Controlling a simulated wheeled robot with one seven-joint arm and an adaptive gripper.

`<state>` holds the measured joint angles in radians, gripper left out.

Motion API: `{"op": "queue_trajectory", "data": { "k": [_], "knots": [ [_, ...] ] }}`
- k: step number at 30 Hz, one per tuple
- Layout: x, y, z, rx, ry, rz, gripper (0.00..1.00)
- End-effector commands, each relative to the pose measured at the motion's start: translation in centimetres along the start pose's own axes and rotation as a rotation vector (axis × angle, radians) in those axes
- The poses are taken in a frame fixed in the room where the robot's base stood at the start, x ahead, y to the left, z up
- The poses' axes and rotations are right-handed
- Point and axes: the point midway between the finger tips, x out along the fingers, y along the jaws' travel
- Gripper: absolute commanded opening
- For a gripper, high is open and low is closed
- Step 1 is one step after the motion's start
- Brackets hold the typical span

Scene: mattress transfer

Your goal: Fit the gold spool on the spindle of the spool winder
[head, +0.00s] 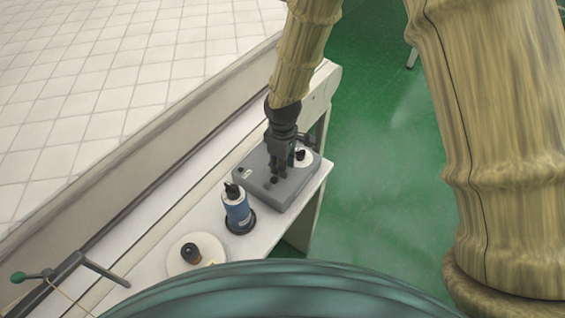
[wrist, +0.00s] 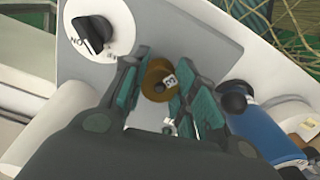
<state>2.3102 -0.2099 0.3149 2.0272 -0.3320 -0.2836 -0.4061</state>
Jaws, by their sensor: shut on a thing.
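The gold spool (wrist: 158,80) is a small brown-gold cylinder with a dark centre and a pale label, between my fingers in the wrist view. My gripper (wrist: 160,88) is shut on it; in the head view my gripper (head: 278,172) points down over the grey spool winder (head: 285,193). The winder's grey top (wrist: 205,30) lies behind the spool in the wrist view. The spindle is not clearly seen, and I cannot tell whether the spool is around it or above it. In the head view the fingers hide the spool.
A white dial with a black knob (head: 302,155) sits on the winder's far corner. A blue cylinder (head: 238,212) on a dark base stands left of the winder. A white disc with a dark cylinder (head: 190,253) is nearer. The white bench (head: 150,268) borders a tiled mattress surface (head: 90,80).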

Motion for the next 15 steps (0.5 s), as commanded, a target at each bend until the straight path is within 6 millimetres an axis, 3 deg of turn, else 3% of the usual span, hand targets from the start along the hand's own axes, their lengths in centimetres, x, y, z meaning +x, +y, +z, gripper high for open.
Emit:
{"op": "queue_trajectory", "data": {
  "k": [15],
  "knots": [
    [1.02, 0.02, -0.01, 0.0, 0.0, 0.0, 0.1]
  ]
}}
